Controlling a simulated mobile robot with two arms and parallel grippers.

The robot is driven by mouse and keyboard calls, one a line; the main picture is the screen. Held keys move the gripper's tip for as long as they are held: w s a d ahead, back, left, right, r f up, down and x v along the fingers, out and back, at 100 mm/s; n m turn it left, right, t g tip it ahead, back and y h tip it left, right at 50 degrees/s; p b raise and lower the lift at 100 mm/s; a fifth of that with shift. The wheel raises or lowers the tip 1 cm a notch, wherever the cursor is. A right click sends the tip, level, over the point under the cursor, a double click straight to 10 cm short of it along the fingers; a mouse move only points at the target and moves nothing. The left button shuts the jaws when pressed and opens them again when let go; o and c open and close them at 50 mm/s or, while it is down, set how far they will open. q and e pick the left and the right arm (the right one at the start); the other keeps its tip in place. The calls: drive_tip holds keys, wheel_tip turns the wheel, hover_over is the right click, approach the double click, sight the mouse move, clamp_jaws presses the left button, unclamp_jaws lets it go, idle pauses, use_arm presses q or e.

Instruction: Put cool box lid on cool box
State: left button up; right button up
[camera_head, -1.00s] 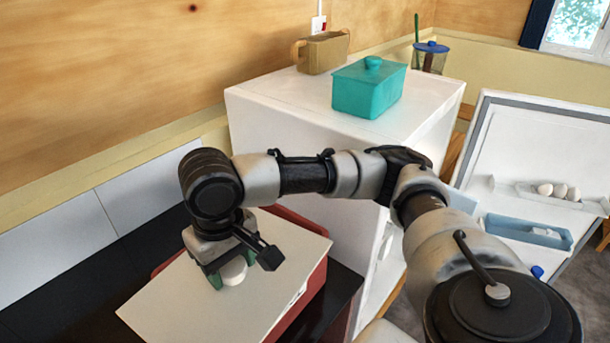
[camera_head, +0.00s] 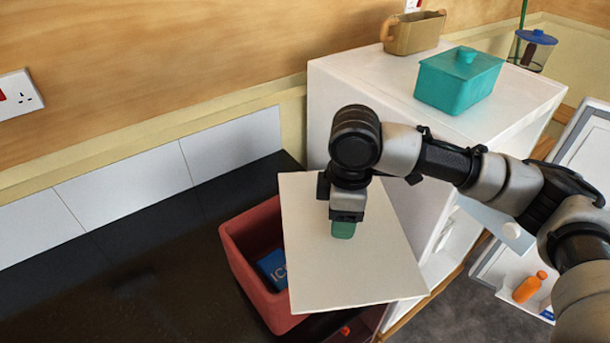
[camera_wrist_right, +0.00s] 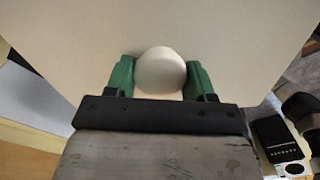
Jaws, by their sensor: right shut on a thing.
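The cool box lid (camera_head: 345,268) is a flat cream panel with a round white knob, which shows in the right wrist view (camera_wrist_right: 160,72). My right gripper (camera_wrist_right: 160,78) is shut on the knob, with a green finger on each side; it also shows in the head view (camera_head: 343,228). The lid is off to the right of the red cool box (camera_head: 243,262), tilted, and hides part of it. The box is open at its left side, and a blue ice pack (camera_head: 272,268) lies inside. Whether lid and box touch, I cannot tell. My left gripper is not in view.
The box stands on a black worktop (camera_head: 120,270) that is clear to the left. A white fridge (camera_head: 340,110) with its door open stands behind and right, with a teal lidded container (camera_head: 455,85) and a tan planter (camera_head: 408,36) on top. A wall socket (camera_head: 18,97) is at left.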

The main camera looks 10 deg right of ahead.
sight(321, 213)
drive_tip(key=n, duration=0.1)
drive_tip(key=w+a+n+p, duration=0.1)
drive_tip(key=n, duration=0.1)
drive_tip(key=r+n, duration=0.1)
drive_tip(key=n, duration=0.1)
drive_tip(key=shift+w+a, duration=0.15)
drive_tip(key=shift+w, duration=0.15)
drive_tip(key=n, duration=0.2)
drive_tip(key=w+a+n+p, duration=0.1)
drive_tip(key=n, duration=0.1)
drive_tip(key=w+n+p, duration=0.1)
drive_tip(key=n, duration=0.2)
drive_tip(key=shift+a+r, duration=0.25)
drive_tip(key=shift+r, duration=0.15)
drive_tip(key=n, duration=0.2)
drive_tip(key=w+a+n+p, duration=0.1)
drive_tip(key=n, duration=0.1)
drive_tip(key=n+p, duration=0.1)
drive_tip(key=n, duration=0.1)
drive_tip(key=shift+w+a+r+n, duration=0.25)
drive_tip(key=shift+a+r+n, duration=0.05)
drive_tip(key=shift+r+n, duration=0.1)
drive_tip(key=n, duration=0.1)
drive_tip(key=n+p, duration=0.1)
drive_tip(key=n, duration=0.1)
drive_tip(key=w+a+n, duration=0.1)
drive_tip(key=n, duration=0.1)
drive_tip(key=shift+w, duration=0.1)
drive_tip(key=shift+p, duration=0.45)
